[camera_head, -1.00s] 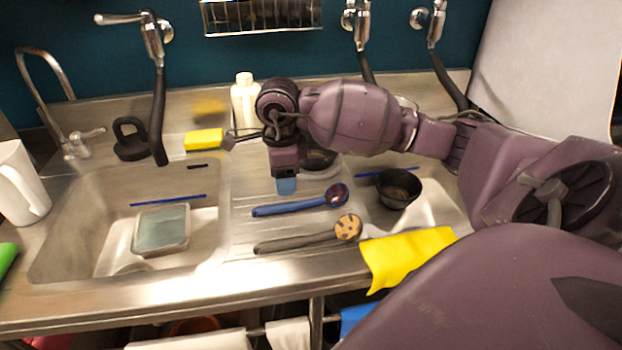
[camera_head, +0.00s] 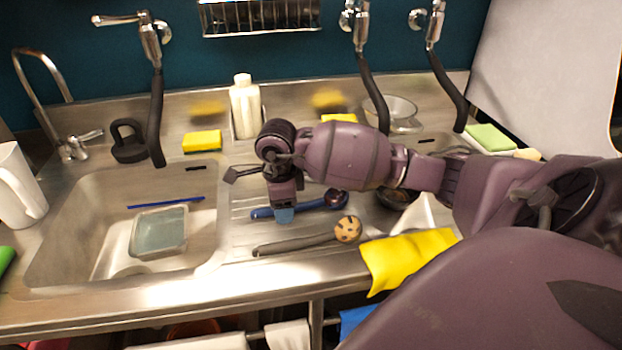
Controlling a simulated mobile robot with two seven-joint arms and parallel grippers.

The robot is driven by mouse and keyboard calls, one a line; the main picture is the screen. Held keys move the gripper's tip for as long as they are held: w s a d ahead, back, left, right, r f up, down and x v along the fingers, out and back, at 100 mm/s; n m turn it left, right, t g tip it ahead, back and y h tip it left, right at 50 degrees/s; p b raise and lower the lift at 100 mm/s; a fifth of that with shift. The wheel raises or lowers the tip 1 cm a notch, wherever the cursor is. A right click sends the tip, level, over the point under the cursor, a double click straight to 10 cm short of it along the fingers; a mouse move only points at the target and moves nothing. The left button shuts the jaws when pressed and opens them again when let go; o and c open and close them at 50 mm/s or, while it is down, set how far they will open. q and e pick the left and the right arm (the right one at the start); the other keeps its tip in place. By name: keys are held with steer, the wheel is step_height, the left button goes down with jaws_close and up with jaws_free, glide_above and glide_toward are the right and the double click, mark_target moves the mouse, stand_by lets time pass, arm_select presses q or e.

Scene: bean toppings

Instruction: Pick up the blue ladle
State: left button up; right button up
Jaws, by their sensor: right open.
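The blue ladle (camera_head: 315,204) lies on the ribbed metal drainboard between the two basins. Its handle points left and its dark bowl (camera_head: 337,197) is at the right end. My right gripper (camera_head: 284,214) points down at the ladle's handle and covers part of it. The gripper is open, with its blue-tipped finger in front of the handle. I cannot tell whether it touches the handle. My left gripper is not in view.
A yellow cloth (camera_head: 408,260) hangs over the front edge. A black bowl (camera_head: 396,195) is partly hidden behind my arm. A white bottle (camera_head: 245,108) and a yellow sponge (camera_head: 202,141) stand behind.

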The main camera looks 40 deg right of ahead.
jaws_close()
steer(key=shift+r, duration=0.1)
step_height(320, 180, up, 20)
steer(key=p, duration=0.1)
stand_by(0.5)
